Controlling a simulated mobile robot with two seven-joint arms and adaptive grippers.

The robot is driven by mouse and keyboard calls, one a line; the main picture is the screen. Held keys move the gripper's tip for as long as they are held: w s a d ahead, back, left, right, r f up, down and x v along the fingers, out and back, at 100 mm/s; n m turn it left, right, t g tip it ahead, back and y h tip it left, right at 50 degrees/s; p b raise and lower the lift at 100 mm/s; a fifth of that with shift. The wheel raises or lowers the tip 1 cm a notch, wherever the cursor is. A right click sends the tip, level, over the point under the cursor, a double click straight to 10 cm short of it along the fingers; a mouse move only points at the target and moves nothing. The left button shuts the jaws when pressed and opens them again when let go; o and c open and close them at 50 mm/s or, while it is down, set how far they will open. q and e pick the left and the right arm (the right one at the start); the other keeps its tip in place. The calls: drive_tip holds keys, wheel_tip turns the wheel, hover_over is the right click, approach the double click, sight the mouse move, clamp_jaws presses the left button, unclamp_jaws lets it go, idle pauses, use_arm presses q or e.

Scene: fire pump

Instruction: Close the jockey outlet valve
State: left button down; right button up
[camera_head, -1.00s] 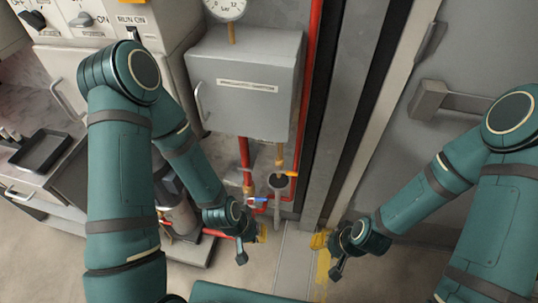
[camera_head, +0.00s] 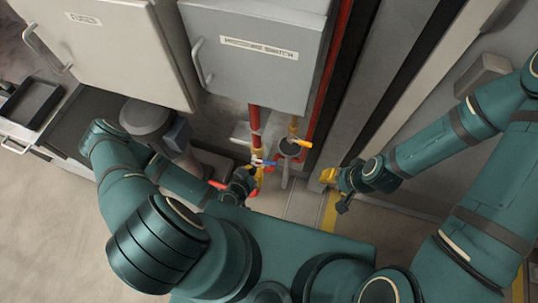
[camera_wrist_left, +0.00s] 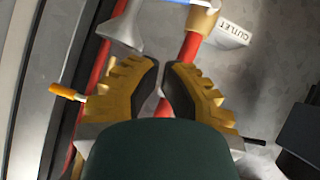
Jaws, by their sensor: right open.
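A small valve with a blue lever (camera_head: 265,162) sits on the red pipe below the grey box. In the left wrist view a blue lever (camera_wrist_left: 190,2) is cut by the top edge, near a white label reading OUTLET (camera_wrist_left: 232,32) and a red pipe (camera_wrist_left: 188,47). My left gripper (camera_head: 257,180) is just below the blue lever in the head view. In the left wrist view its yellow fingers (camera_wrist_left: 160,72) lean together with a narrow gap; nothing is clearly held. My right gripper (camera_head: 329,177) is open and empty, right of the pipes.
An orange lever (camera_head: 303,142) is on the neighbouring pipe and also shows in the left wrist view (camera_wrist_left: 67,92). The grey pressure switch box (camera_head: 255,55) hangs above. A cabinet (camera_head: 115,45) and dark tray (camera_head: 32,103) are at left. Floor at lower left is clear.

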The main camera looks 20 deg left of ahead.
use_arm(q)
drive_tip(key=b, duration=0.2)
hover_over(265, 161)
drive_tip(key=s, duration=0.2)
wheel_tip(265, 161, down, 5)
drive_tip(key=f, duration=0.1)
drive_tip(key=d+f+b, duration=0.1)
drive_tip(key=w+d+f+b, duration=0.1)
drive_tip(key=f, duration=0.1)
drive_tip(key=shift+f, duration=0.1)
drive_tip(key=shift+a, duration=0.1)
